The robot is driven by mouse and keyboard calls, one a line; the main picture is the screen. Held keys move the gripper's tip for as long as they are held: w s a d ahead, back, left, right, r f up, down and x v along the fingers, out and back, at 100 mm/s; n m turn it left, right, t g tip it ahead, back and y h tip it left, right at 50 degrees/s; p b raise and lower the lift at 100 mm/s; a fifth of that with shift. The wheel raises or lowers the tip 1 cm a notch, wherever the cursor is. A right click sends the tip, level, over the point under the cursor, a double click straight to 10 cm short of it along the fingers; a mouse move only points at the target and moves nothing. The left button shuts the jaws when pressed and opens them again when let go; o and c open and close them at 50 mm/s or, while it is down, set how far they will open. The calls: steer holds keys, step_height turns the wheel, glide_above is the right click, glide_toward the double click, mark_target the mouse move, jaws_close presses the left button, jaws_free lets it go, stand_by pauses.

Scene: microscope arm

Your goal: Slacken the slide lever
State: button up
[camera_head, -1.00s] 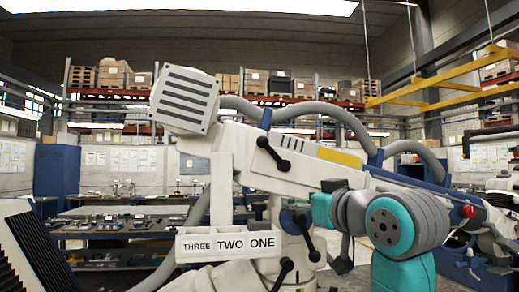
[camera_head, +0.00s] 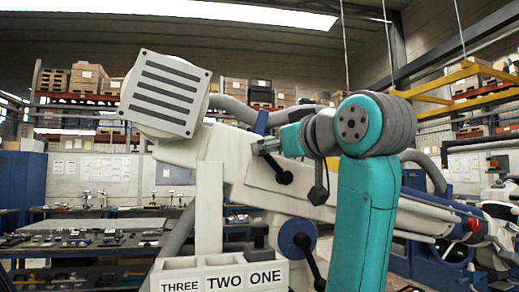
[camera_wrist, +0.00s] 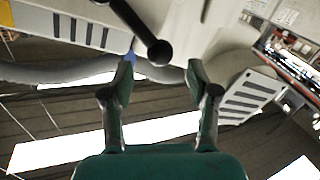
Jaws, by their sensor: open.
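A pale microscope arm (camera_head: 390,215) slopes across the head view. It has a black ball-ended lever (camera_head: 285,177) below my gripper (camera_head: 264,146). A ball-ended lever (camera_wrist: 158,50) also fills the upper middle of the wrist view, its rod running up and left. I cannot tell for sure which lever is the slide lever. In the wrist view my gripper (camera_wrist: 160,75) is open and empty. The ball shows between the lines of the two fingers, past their tips, with no visible contact.
A pale tray (camera_head: 185,264) labelled THREE, TWO, ONE stands in front, with a dark block (camera_head: 257,238) at its right part. A striped square head (camera_head: 165,95) ends the microscope arm at left. Thick grey hoses (camera_head: 235,108) run behind. Workbenches (camera_head: 85,225) stand in the background.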

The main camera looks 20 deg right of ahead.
steer(key=shift+w+a, duration=0.2)
steer(key=shift+w, duration=0.7)
steer(key=shift+w+a, duration=0.15)
steer(key=shift+w, duration=0.75)
steer(key=shift+w+a, duration=0.2)
steer(key=shift+w, duration=0.7)
jaws_close()
